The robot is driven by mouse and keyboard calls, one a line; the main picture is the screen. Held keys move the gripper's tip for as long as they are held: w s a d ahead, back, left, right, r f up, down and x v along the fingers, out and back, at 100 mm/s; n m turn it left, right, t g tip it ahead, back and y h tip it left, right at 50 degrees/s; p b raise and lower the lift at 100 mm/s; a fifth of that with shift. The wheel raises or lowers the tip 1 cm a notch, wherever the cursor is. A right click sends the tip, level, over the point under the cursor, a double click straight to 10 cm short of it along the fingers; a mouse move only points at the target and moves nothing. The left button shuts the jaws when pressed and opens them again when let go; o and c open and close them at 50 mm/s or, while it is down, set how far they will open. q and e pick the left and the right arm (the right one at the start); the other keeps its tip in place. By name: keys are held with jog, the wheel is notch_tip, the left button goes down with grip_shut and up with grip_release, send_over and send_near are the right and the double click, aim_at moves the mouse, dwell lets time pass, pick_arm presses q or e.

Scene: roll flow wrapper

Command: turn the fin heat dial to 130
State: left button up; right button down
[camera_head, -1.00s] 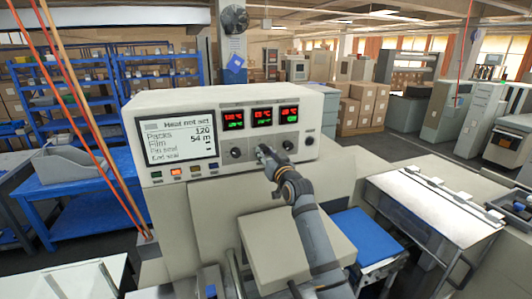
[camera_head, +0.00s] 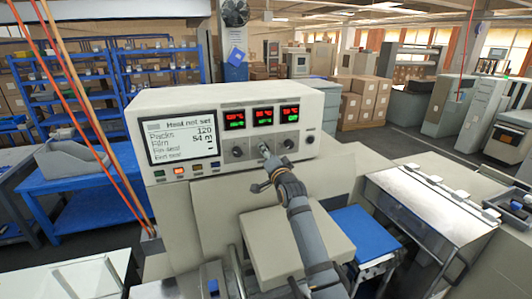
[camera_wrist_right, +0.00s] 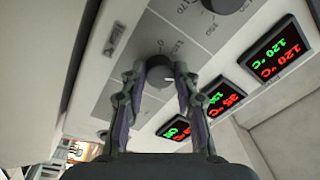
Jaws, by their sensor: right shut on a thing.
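The control panel (camera_head: 228,128) has a row of dark dials under three lit temperature displays. My right gripper (camera_head: 265,152) reaches up to the middle dial. My left gripper is not in view.
The left display (camera_head: 234,119) reads 120 °C in the wrist view. The panel screen (camera_head: 181,140) shows "Heat not set". Small coloured buttons (camera_head: 179,170) sit below the screen. A beige housing (camera_head: 262,250) lies under my right arm.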

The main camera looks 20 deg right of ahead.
jog(key=shift+f+m, duration=0.25)
jog(key=shift+m, duration=0.35)
jog(key=c, duration=1.3)
grip_release()
jog(key=o, duration=0.3)
jog(key=shift+r, duration=0.15)
jog(key=shift+s, duration=0.15)
jog(key=s, duration=1.1)
jog(key=shift+s+f, duration=0.4)
jog(key=shift+f, duration=0.05)
